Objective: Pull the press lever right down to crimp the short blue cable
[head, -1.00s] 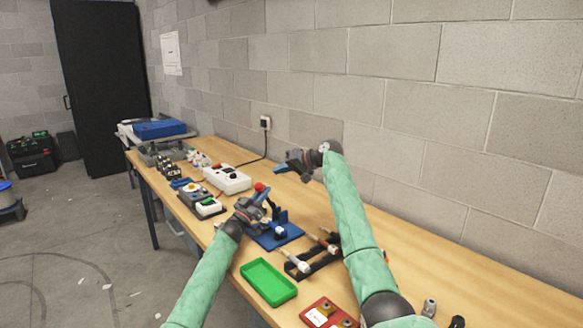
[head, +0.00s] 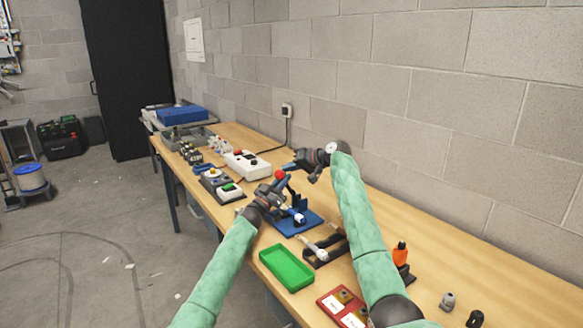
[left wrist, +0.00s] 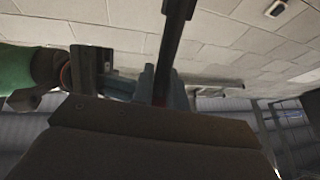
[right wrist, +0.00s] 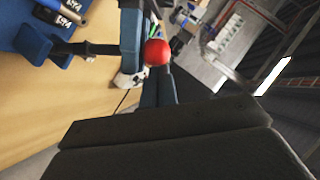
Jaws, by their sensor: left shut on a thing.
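The press (head: 312,220) is blue and stands on the bench, with a red ball knob (head: 280,174) on its lever. The knob stands above the base. My left gripper (head: 282,187) is shut on the lever just below the knob. In the left wrist view the dark lever rod (left wrist: 172,50) runs between its fingers. The right wrist view shows the knob (right wrist: 157,52) and the black rod (right wrist: 85,48). My right gripper (head: 297,164) hovers beyond the press; its jaw gap is unclear. A white piece (head: 299,218) is at the press; I cannot make out the short blue cable.
A green tray (head: 287,268) lies in front of the press, beside a black rack (head: 322,258). A white box (head: 246,164) stands behind. The bench's right part is mostly clear.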

